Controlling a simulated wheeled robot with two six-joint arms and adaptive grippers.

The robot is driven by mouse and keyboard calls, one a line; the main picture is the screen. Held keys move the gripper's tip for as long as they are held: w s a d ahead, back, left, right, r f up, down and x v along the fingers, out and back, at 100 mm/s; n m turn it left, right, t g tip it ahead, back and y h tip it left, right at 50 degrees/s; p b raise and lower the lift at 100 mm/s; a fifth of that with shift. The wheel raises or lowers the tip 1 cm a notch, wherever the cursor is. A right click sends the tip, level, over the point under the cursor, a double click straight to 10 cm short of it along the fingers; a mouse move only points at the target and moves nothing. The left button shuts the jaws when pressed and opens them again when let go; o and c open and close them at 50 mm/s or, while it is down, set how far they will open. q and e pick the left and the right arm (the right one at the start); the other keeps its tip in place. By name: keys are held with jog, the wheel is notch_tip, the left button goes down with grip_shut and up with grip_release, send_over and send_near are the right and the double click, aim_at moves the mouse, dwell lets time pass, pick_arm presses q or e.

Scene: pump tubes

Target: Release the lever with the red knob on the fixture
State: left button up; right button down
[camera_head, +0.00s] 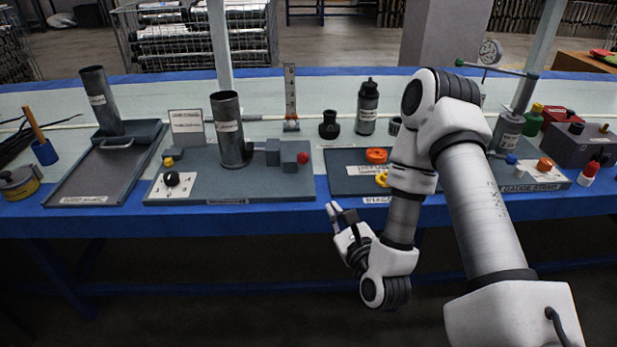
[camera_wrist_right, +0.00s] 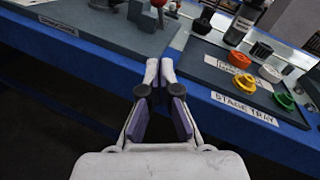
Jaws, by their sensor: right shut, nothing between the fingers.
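The fixture is a grey plate (camera_head: 240,188) on the bench, left of centre in the head view, with an upright dark tube (camera_head: 229,130) on it. The red knob (camera_head: 303,158) is at the right end of the grey lever blocks (camera_head: 275,152), beside the tube. My right gripper (camera_head: 337,212) is in front of the bench edge, below and to the right of the red knob, apart from it. In the right wrist view its fingertips (camera_wrist_right: 160,72) are together and empty, with the bench edge beyond them. My left gripper is not in view.
Right of the fixture, the stage tray (camera_head: 340,183) holds coloured rings, partly hidden by my right arm. A dark bottle (camera_head: 367,107) and a small black cup (camera_head: 329,125) stand behind it. A drain tray (camera_head: 100,178) with another tube is at left. The space before the bench is free.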

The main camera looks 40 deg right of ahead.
aim_at(302, 159)
jog(key=shift+a+r+b+x, duration=0.1)
jog(key=shift+r+b+x, duration=0.35)
jog(key=shift+b+x, duration=1.3)
jog(key=shift+a+r+b+x, duration=0.1)
jog(key=shift+r+b+x, duration=0.55)
jog(key=shift+x, duration=1.9)
jog(key=shift+a+r+b+x, duration=0.1)
jog(key=shift+r+b+x, duration=0.1)
jog(key=shift+b+x, duration=1.65)
jog(key=shift+w+d+p, duration=0.15)
jog(key=shift+w+p, duration=0.25)
jog(key=shift+w, duration=0.05)
